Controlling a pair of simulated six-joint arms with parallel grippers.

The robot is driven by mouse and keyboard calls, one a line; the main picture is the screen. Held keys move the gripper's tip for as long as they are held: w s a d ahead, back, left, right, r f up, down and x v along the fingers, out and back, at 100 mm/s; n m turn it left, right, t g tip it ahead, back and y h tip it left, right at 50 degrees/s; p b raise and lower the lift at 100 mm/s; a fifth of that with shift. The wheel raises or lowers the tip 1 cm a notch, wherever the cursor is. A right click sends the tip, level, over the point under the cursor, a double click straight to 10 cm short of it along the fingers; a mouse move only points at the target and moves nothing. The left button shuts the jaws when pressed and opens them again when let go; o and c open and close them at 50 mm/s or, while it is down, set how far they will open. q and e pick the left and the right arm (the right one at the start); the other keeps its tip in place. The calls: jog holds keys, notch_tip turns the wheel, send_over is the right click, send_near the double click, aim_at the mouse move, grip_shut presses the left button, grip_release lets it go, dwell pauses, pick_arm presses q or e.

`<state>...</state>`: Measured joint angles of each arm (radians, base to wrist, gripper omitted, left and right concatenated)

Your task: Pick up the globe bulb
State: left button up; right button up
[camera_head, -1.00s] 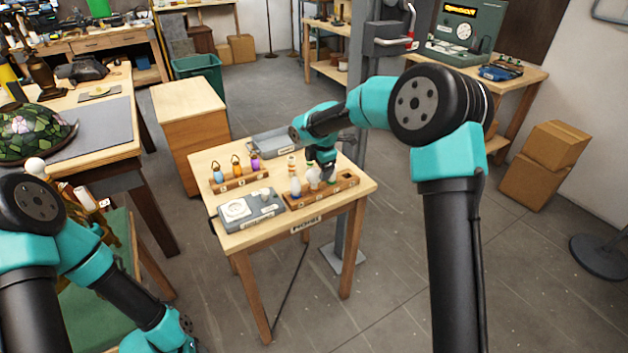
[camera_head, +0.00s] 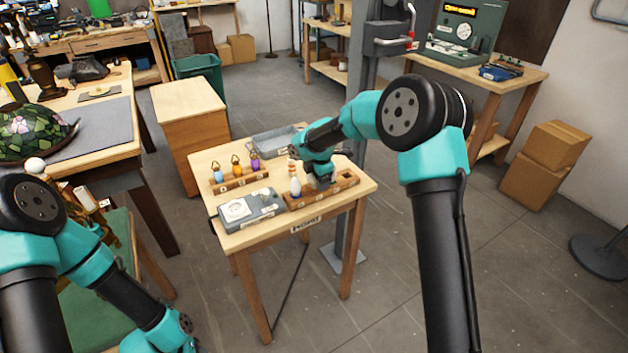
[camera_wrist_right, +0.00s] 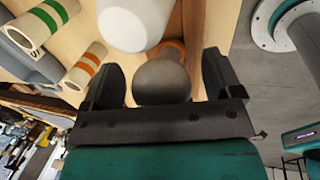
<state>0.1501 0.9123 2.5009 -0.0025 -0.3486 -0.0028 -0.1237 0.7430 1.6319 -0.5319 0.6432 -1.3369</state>
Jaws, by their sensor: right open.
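My right gripper (camera_wrist_right: 162,72) is open, with one dark finger on each side of a round, shaded grey-brown bulb, which looks like the globe bulb (camera_wrist_right: 162,84). I cannot tell whether the fingers touch it. In the head view the right gripper (camera_head: 322,184) is low over the wooden bulb rack (camera_head: 346,183) and hides the bulb there. A white bulb (camera_head: 295,187) stands in the rack just left of the gripper; a white bulb (camera_wrist_right: 135,22) also shows close ahead in the wrist view. My left gripper is outside the picture.
Tubes with green (camera_wrist_right: 42,22) and orange (camera_wrist_right: 86,66) stripes are near the gripper in the wrist view. A grey meter box (camera_head: 250,208) and a rack of coloured bottle-like pieces (camera_head: 238,180) share the small table. A grey tray (camera_head: 272,142) lies behind.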

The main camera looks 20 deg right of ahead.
jog(key=shift+c, duration=0.4)
jog(key=c, duration=0.9)
jog(key=shift+c, duration=0.2)
jog(key=shift+r, duration=0.15)
jog(key=shift+w+v, duration=0.15)
jog(key=shift+v, duration=0.55)
jog(key=shift+w+v, duration=0.15)
jog(key=shift+v, duration=0.55)
jog(key=shift+s+a+r, duration=0.1)
jog(key=shift+s+r, duration=0.05)
jog(key=shift+r, duration=0.25)
jog(key=s+a, duration=0.2)
jog(key=s, duration=0.5)
jog(key=s+a+r, duration=0.1)
jog(key=s+a, duration=0.1)
jog(key=s, duration=0.6)
jog(key=shift+a, duration=0.25)
jog(key=shift+r, duration=0.15)
